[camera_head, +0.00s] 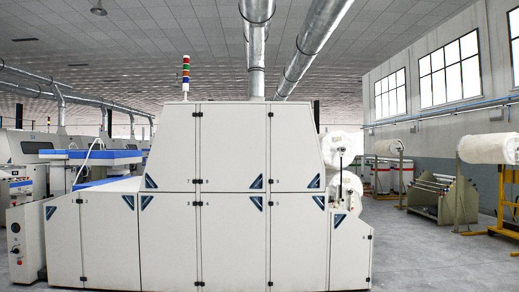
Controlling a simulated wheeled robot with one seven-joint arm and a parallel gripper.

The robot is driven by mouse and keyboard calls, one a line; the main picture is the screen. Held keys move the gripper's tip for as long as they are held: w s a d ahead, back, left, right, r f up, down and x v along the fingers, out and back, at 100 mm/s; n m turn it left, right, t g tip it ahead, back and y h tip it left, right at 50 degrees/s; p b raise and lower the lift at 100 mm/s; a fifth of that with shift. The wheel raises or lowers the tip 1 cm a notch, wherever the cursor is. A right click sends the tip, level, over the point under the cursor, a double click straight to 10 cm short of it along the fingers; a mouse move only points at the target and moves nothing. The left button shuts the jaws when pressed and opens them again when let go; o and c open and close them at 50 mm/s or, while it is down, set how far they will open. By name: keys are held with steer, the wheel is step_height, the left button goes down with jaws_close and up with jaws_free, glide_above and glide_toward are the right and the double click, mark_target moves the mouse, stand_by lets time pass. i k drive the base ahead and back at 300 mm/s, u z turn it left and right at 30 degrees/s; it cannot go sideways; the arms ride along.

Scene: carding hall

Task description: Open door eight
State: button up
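A large off-white carding machine (235,150) stands straight ahead, its panel doors all looking closed. The upper row has a left door (170,145), a middle door (235,140) and a right door (295,145). Each has a dark blue triangular latch in a lower corner, including the right door's latch (314,181). Small digits sit by the door seams. One by the upper left door looks like 7. More doors run below. My gripper is not in view.
A low control box (24,240) stands at the left front. White rolls (343,150) sit at the machine's right end. A green rack (440,198) and a yellow stand (510,200) are farther right. Grey floor (430,255) is clear at the right front.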

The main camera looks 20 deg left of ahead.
mark_target(232, 136)
steer(key=u, duration=0.1)
steer(key=i, duration=0.65)
steer(key=u, duration=0.35)
steer(key=i, duration=1.6)
steer(key=u, duration=0.5)
steer(key=i, duration=1.55)
steer(key=u, duration=0.15)
steer(key=i, duration=3.25)
steer(key=z, duration=0.15)
